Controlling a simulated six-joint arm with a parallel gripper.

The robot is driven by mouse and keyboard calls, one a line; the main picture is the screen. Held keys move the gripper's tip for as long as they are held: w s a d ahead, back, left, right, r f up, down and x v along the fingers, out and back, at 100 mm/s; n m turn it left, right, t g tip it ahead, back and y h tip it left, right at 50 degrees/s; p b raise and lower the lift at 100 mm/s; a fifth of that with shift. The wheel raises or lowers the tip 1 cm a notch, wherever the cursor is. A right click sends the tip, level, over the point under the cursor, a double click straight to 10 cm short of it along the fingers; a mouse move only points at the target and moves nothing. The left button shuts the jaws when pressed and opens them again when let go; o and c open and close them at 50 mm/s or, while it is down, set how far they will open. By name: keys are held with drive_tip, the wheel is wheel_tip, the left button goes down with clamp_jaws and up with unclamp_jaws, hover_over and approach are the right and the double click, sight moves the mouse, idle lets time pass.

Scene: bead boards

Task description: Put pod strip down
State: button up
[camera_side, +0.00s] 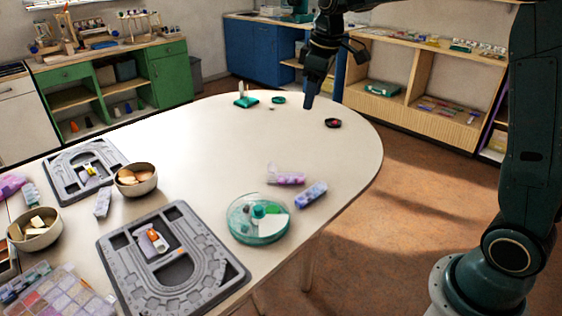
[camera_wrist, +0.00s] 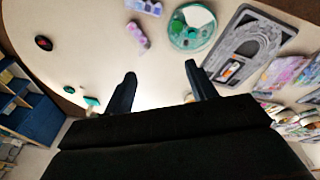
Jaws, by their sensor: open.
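A pinkish-purple pod strip (camera_side: 287,179) lies on the white table (camera_side: 215,150), with what looks like a clear lid raised at one end. A bluish-purple strip (camera_side: 311,194) lies just to its right. I cannot tell which of the two the task means. In the wrist view the pinkish strip (camera_wrist: 138,34) and the bluish strip (camera_wrist: 146,7) lie beyond my fingertips. My gripper (camera_side: 309,100) is above the far part of the table, apart from both strips. In the wrist view my gripper (camera_wrist: 160,72) has its fingers apart with nothing between them.
A round teal compartment tray (camera_side: 243,236) stands left of the strips. Grey bead boards (camera_side: 215,275), bowls (camera_side: 136,187) and a bead box fill the left. A dark dish with red (camera_side: 333,123) and small teal items (camera_side: 246,101) sit at the far end. The table's middle is clear.

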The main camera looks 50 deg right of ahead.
drive_tip(key=w+d+f+n+g, duration=0.15)
drive_tip(key=w+d+f, duration=0.35)
drive_tip(key=w+f, duration=0.5)
drive_tip(key=n+g, duration=0.1)
drive_tip(key=n, duration=0.2)
approach(291, 175)
drive_tip(key=shift+m, duration=0.25)
drive_tip(key=shift+d+f, duration=0.1)
drive_tip(key=shift+f, duration=2)
drive_tip(key=shift+f, duration=2.6)
drive_tip(key=c, duration=1)
drive_tip(key=shift+r, duration=0.15)
